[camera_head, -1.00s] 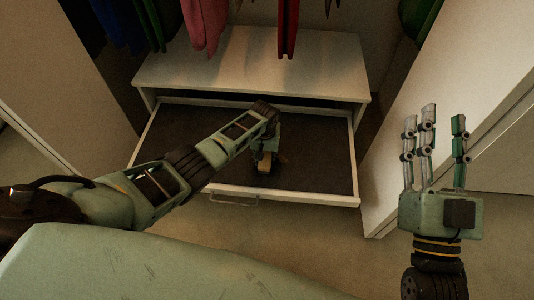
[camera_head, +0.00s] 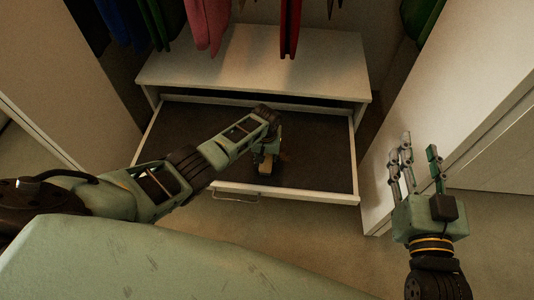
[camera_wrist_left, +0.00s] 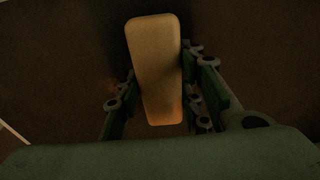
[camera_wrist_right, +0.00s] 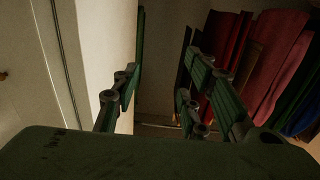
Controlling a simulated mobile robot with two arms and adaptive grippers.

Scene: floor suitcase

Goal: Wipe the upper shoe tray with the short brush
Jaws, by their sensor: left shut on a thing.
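The shoe tray (camera_head: 315,172) is a pulled-out drawer with a dark brown bottom and a pale rim, below a white shelf. My left gripper (camera_head: 266,158) is over the middle of the tray, pointing down. It is shut on the short brush (camera_head: 265,169), whose tan wooden back shows between the fingers in the left wrist view (camera_wrist_left: 156,70). The bristles are hidden, so I cannot tell whether they touch the tray. A faint orange-brown patch (camera_wrist_left: 108,88) shows on the tray beside the fingers. My right gripper (camera_head: 418,170) is open and empty, right of the tray.
The white shelf (camera_head: 250,65) stands over the back of the tray. Clothes (camera_head: 290,25) hang above it. A white panel (camera_head: 440,100) stands close to my right gripper. The tray's front edge has a metal handle (camera_head: 235,197).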

